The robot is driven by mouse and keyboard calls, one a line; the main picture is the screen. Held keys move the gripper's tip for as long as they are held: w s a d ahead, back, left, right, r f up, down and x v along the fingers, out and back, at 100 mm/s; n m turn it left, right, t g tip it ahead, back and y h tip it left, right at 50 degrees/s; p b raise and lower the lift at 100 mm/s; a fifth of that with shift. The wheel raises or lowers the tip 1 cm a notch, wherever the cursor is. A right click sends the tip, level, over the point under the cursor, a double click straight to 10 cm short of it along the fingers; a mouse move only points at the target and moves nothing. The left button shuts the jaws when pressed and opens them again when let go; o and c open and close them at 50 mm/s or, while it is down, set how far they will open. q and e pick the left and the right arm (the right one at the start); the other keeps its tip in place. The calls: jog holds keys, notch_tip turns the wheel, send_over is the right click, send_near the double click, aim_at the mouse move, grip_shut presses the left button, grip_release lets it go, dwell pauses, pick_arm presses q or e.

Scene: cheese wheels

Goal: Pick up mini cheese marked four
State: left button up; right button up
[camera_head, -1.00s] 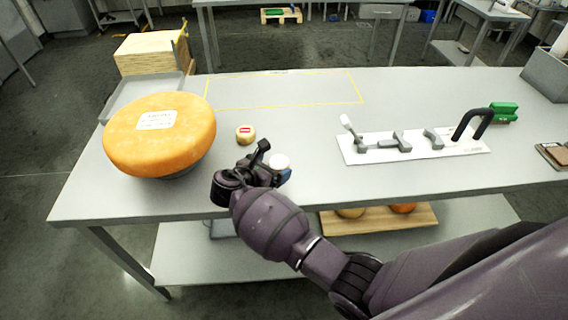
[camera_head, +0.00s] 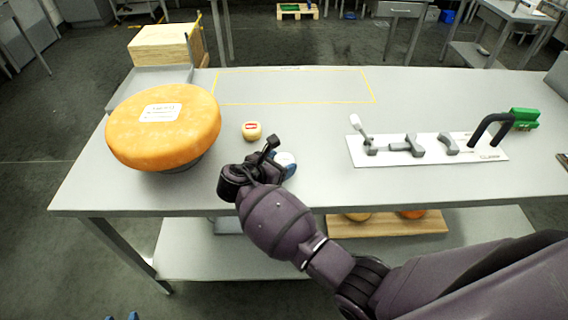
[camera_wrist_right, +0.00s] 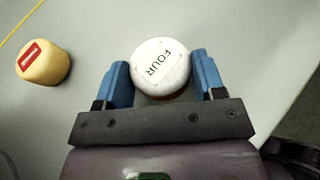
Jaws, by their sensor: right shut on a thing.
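The mini cheese marked four is a small white round with the word FOUR on its top label. It shows in the right wrist view (camera_wrist_right: 161,68) and partly in the head view (camera_head: 286,158). My right gripper (camera_head: 279,166) is shut on it, with one blue finger on each side, in the right wrist view (camera_wrist_right: 162,78). In the head view the hand hides part of the cheese, and I cannot tell whether it touches the table. Two separate blue fingertips of my left gripper (camera_head: 121,316) just show at the bottom left edge, apart and with nothing visible between them.
A yellowish mini cheese with a red label (camera_head: 252,131) stands nearby on the grey table (camera_head: 320,120). A big orange cheese wheel (camera_head: 163,135) is at the left. A white board with grey fittings and a black handle (camera_head: 427,152) lies right. A yellow-taped rectangle behind is empty.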

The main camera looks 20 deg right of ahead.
jog(key=shift+c, duration=0.6)
jog(key=shift+r, duration=0.15)
